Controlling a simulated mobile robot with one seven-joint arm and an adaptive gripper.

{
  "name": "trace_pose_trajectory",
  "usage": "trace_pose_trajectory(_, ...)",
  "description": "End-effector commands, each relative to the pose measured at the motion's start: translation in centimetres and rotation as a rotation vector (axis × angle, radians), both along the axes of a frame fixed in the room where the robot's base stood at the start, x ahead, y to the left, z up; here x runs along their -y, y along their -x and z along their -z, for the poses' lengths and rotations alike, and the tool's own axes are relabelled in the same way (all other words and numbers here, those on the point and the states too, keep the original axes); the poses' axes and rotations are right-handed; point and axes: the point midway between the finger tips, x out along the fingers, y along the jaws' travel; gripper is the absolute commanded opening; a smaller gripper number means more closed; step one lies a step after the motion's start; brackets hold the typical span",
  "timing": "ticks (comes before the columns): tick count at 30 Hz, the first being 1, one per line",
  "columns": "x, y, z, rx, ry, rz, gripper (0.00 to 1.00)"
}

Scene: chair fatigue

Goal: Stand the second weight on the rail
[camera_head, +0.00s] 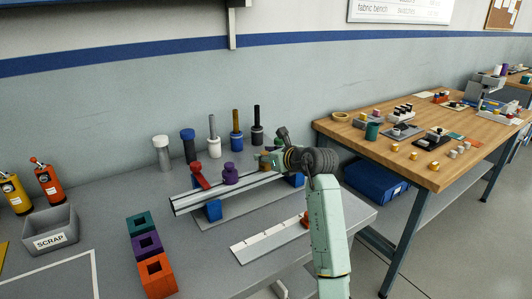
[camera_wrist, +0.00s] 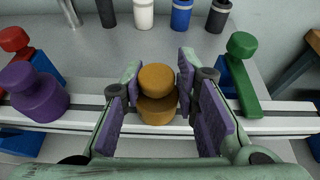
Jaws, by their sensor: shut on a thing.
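The rail (camera_head: 184,203) is a long pale bar with a dark slot, raised on blue blocks; it crosses the wrist view (camera_wrist: 80,119). A purple knobbed weight (camera_head: 231,176) stands upright on it, left of my gripper, also in the wrist view (camera_wrist: 38,100). My gripper (camera_wrist: 158,98) is shut on an orange-brown knobbed weight (camera_wrist: 157,108), with purple pads on either side. The weight is upright over the rail; I cannot tell whether its base touches it. In the head view my gripper (camera_head: 272,160) is at the rail's right half, partly hiding this weight.
A red clamp (camera_head: 200,178) is on the rail left of the purple weight. A green clamp (camera_wrist: 243,75) is right of my gripper. Several cylinders with rods stand behind, including a blue one (camera_head: 236,141). Coloured blocks (camera_head: 157,275) and a scrap bin (camera_head: 49,232) are at left.

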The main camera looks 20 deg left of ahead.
Motion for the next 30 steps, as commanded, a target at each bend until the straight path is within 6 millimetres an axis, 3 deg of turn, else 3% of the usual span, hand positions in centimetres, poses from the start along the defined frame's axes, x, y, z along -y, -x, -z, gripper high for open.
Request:
trace_pose_trajectory(9,0.03,0.01,0.21,0.003,-0.002,0.000,0.00)
trace_pose_trajectory(10,0.02,0.00,0.34,0.002,0.000,0.001,0.28)
trace_pose_trajectory(18,0.00,0.02,0.27,0.000,0.000,0.000,0.47)
trace_pose_trajectory(30,0.30,0.14,-0.10,0.002,-0.001,0.002,0.48)
